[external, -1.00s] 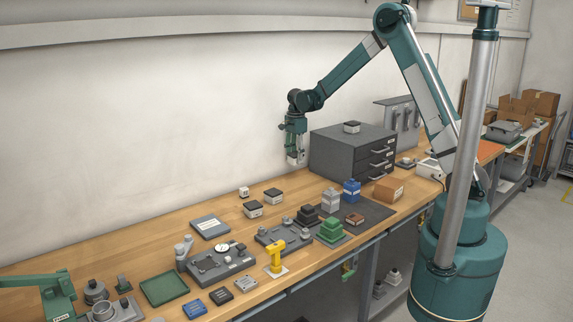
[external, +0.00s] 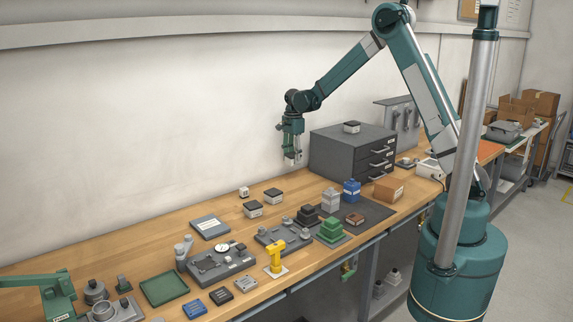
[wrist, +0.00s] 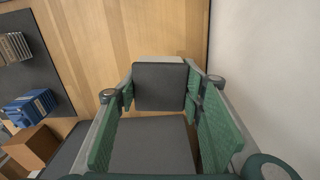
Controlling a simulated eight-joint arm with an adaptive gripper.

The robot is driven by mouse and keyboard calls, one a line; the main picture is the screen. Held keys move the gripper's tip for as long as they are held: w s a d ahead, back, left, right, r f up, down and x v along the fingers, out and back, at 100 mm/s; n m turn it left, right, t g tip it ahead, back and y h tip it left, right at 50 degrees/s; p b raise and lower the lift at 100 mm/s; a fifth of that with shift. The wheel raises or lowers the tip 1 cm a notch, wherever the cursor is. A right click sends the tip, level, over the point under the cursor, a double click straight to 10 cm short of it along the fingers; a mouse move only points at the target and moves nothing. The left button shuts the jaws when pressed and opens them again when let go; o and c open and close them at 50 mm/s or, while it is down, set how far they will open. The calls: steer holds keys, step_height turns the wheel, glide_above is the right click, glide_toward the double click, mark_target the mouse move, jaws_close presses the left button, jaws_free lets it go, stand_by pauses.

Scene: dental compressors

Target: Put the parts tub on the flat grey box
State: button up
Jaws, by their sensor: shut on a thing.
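My gripper (external: 292,158) hangs in the air above the back of the bench, left of the drawer cabinet. In the wrist view, its green fingers (wrist: 160,97) are shut on the sides of a dark-topped squarish thing (wrist: 160,76), which I take to be the parts tub. In the external view the held thing is small and mostly hidden by the fingers. The flat grey box (external: 210,226) lies on the bench, lower and to the left of my gripper, with a pale label and nothing on its top.
White dark-lidded tubs (external: 253,209) (external: 273,195) and a small white block (external: 244,191) stand right of the box. The drawer cabinet (external: 340,150) carries another tub (external: 351,127). Fixtures (external: 220,262) and a green tray (external: 164,288) occupy the front. The wall is close behind.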

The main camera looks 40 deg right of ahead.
steer(key=a, duration=1.6)
step_height(320, 180, up, 2)
steer(key=n, duration=0.1)
glide_above(210, 225)
steer(key=shift+w+a, duration=0.1)
steer(key=shift+w, duration=0.05)
steer(key=shift+f, duration=0.1)
steer(key=shift+f, duration=3)
steer(key=shift+f, duration=1.9)
steer(key=shift+f, duration=0.15)
